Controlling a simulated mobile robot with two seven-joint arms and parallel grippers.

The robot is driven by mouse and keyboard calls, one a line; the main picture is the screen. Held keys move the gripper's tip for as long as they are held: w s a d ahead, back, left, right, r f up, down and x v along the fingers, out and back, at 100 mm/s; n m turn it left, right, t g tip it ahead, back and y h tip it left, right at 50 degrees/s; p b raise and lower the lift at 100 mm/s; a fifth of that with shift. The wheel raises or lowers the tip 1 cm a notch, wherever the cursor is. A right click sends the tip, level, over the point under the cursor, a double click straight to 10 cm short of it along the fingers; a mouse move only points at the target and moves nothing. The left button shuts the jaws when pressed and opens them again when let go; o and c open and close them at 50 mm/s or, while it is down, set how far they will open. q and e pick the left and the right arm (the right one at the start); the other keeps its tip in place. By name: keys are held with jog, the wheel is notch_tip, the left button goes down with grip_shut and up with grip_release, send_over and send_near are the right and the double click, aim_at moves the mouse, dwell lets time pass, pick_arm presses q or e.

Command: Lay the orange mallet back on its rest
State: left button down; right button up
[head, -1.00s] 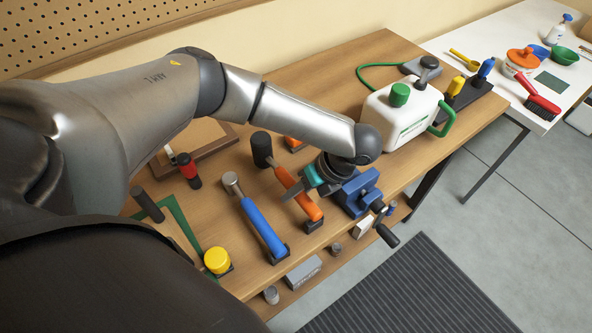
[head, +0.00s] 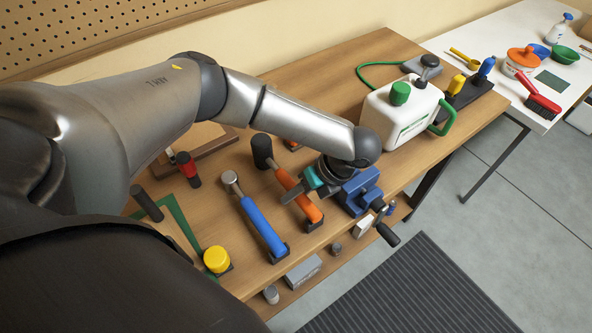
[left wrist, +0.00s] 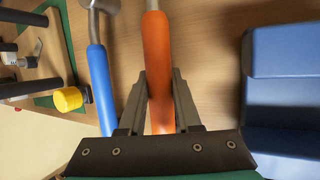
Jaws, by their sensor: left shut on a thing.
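The orange mallet (head: 285,179) has a black head and an orange handle, and it lies slanting over the wooden bench. My left gripper (head: 299,188) is shut on its handle, just beside the blue vise. The left wrist view shows the orange handle (left wrist: 156,48) between the two fingers (left wrist: 160,82). A small dark block (head: 314,225) is at the handle's lower end. I cannot tell whether the handle touches it or hangs just above. The mallet's head is out of the left wrist view. My right gripper is not in view.
A blue-handled hammer (head: 262,227) lies close on the left. The blue vise (head: 360,193) stands close on the right, near the bench's front edge. A white jug (head: 398,117) is behind it. A yellow-capped item (head: 217,260) is at the front left.

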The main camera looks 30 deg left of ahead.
pick_arm(q)
jog(key=shift+f, duration=0.45)
jog(key=c, duration=0.5)
grip_release()
jog(key=p+v, duration=0.3)
jog(key=v, duration=0.2)
jog(key=shift+r+p, duration=0.1)
jog(key=shift+p, duration=0.3)
jog(key=p+v, duration=0.2)
jog(key=shift+d+r, duration=0.2)
jog(key=shift+r, duration=0.15)
